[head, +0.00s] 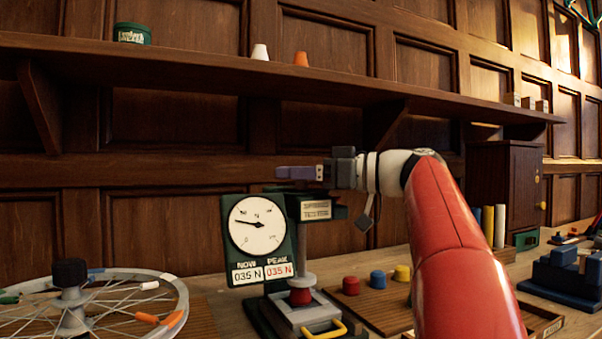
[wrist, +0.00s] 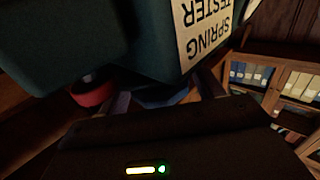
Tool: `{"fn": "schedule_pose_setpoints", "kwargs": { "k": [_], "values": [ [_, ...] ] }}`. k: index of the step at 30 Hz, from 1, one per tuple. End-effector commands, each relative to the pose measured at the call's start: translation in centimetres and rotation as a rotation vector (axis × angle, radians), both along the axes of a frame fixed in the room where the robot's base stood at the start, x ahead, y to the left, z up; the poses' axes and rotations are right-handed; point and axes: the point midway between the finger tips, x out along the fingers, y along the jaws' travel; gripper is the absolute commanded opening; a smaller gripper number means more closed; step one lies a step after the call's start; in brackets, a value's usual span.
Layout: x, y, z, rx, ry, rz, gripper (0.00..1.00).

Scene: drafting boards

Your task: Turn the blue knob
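The spring tester (head: 315,205) stands on the bench, with a white dial above NOW and PEAK readouts that both show 035 N. A dark blue knob-like part (wrist: 163,97) shows in the wrist view under the tester's dark green head, partly hidden. I cannot pick it out in the head view. My gripper (head: 284,172) is level, just above the tester's head, pointing left. In the wrist view my gripper (wrist: 166,93) has its fingers apart, one on each side of the blue part. I cannot tell whether they touch it.
A red round part (wrist: 93,92) sits left of the fingers. Red, blue (head: 378,279) and yellow cylinders stand on a wooden board right of the tester. A spoked wheel (head: 95,300) lies at left. A shelf (head: 200,62) runs above my gripper.

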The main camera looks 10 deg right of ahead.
Motion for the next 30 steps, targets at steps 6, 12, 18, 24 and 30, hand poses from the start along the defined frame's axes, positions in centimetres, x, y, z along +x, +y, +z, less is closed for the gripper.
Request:
{"fn": "schedule_pose_setpoints", "kwargs": {
  "k": [6,12,18,24,30],
  "values": [
    [-0.01,-0.02,0.01,0.000,0.000,0.000,0.37],
    [-0.05,-0.02,-0.03,0.001,-0.001,-0.008,0.33],
    [-0.11,0.00,-0.23,0.000,-0.001,-0.063,0.33],
    [-0.21,0.07,-0.36,0.002,-0.005,-0.192,0.33],
    [-0.23,0.14,-0.33,0.000,-0.006,-0.372,0.33]
  ]
}}
